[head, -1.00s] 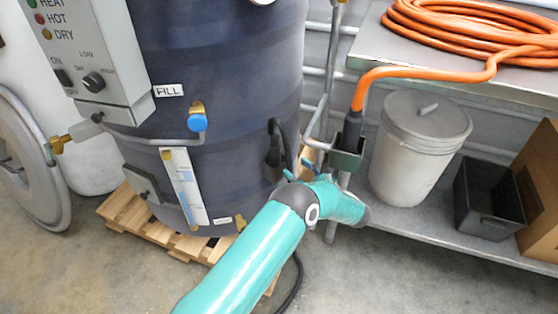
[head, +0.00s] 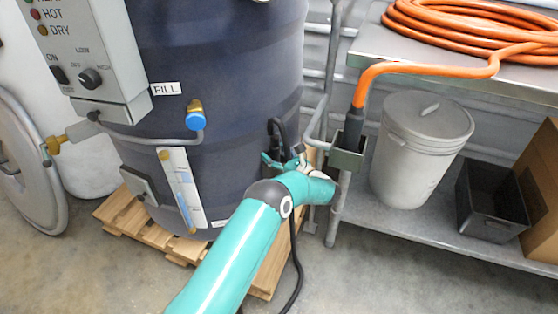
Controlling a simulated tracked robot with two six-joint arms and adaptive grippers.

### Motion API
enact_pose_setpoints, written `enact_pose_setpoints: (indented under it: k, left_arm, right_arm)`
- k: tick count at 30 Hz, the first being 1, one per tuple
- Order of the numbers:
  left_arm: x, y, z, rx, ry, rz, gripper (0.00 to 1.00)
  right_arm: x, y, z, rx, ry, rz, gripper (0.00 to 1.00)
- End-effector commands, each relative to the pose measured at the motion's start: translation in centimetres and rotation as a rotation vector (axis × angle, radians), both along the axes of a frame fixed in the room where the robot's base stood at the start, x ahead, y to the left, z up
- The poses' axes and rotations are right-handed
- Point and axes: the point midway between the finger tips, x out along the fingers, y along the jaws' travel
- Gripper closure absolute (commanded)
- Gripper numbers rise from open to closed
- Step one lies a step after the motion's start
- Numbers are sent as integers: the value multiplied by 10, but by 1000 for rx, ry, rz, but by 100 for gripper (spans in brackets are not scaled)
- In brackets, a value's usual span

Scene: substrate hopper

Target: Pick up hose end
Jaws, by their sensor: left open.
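The orange hose (head: 425,69) runs from a coil on the bench top and bends down at the bench's left side. Its dark hose end (head: 353,125) stands upright in a small grey-green holder (head: 347,158) on a post. My left gripper (head: 283,161) is left of the holder, in front of the dark drum. Its fingers are small in the picture, apart and empty. It is not touching the hose end. The lowest part of the hose end is hidden inside the holder. My right gripper is not in view.
A dark blue hopper drum (head: 225,70) on a wooden pallet (head: 140,228) stands at left, with a blue-capped fill valve (head: 195,118). A lidded white bucket (head: 415,155) and a black bin (head: 490,205) sit on the bench's lower shelf. A black cable hangs behind my arm.

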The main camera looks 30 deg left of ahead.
Motion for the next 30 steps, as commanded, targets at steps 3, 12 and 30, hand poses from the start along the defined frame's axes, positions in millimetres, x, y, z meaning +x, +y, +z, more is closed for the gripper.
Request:
enact_pose_setpoints:
  k: [3,12,30]
  left_arm:
    - [0,0,0,0,0,0,33]
    - [0,-1,0,0,0,-1,83]
    - [0,-1,10,1,-1,-1,100]
  right_arm:
    - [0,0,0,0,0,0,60]
    - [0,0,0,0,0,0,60]
    - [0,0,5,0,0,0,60]
